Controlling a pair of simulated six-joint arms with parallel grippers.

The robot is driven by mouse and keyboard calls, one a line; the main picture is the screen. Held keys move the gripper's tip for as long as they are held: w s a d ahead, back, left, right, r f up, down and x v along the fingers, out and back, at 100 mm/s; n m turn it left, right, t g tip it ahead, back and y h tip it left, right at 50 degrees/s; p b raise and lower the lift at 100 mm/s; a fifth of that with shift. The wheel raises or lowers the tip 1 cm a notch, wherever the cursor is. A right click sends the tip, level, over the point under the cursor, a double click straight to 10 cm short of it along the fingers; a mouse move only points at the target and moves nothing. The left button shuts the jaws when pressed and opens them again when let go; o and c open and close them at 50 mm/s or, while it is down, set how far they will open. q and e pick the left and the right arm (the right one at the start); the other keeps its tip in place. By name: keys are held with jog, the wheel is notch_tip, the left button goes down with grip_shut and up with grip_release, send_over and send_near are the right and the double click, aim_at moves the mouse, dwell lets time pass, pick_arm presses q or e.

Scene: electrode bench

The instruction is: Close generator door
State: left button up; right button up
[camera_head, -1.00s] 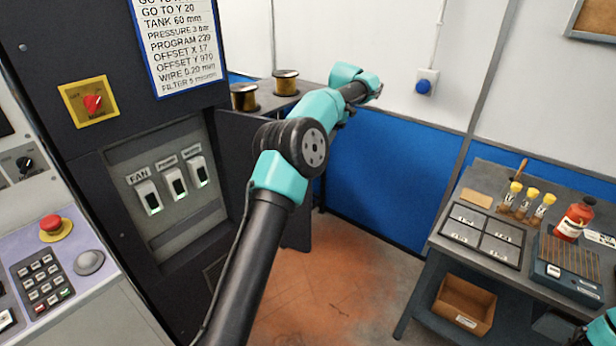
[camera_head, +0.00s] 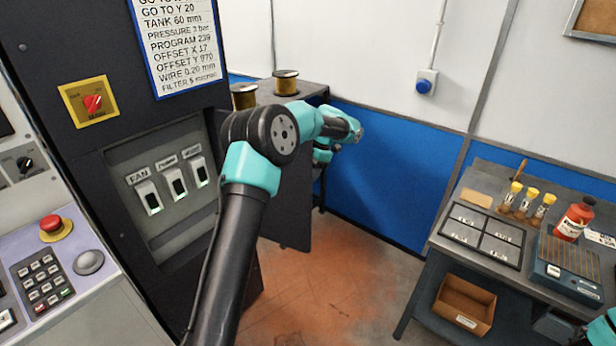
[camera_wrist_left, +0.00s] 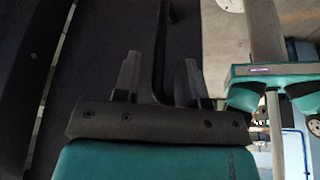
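The generator door (camera_head: 291,212) is a dark panel standing open at the right side of the dark generator cabinet (camera_head: 95,160). Its opening shows a grey panel with three lit switches (camera_head: 174,184). My left arm crosses in front of the door and hides part of it. In the left wrist view my left gripper (camera_wrist_left: 160,75) has its two fingers apart. A dark upright bar or edge shows between the fingers; I cannot tell whether they touch it. In the head view the left fingers are hidden. Only a teal bit of my right arm shows at the bottom right corner.
A red rotary switch (camera_head: 93,103) sits above the opening. A keypad console (camera_head: 42,278) with a red button is at the left. Wire spools (camera_head: 286,83) stand on a rear table. A workbench (camera_head: 480,195) stands at the right. Floor right of the door is clear.

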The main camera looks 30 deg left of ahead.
pick_arm(q)
jog(key=shift+x, duration=0.85)
jog(key=shift+c, duration=0.3)
grip_shut()
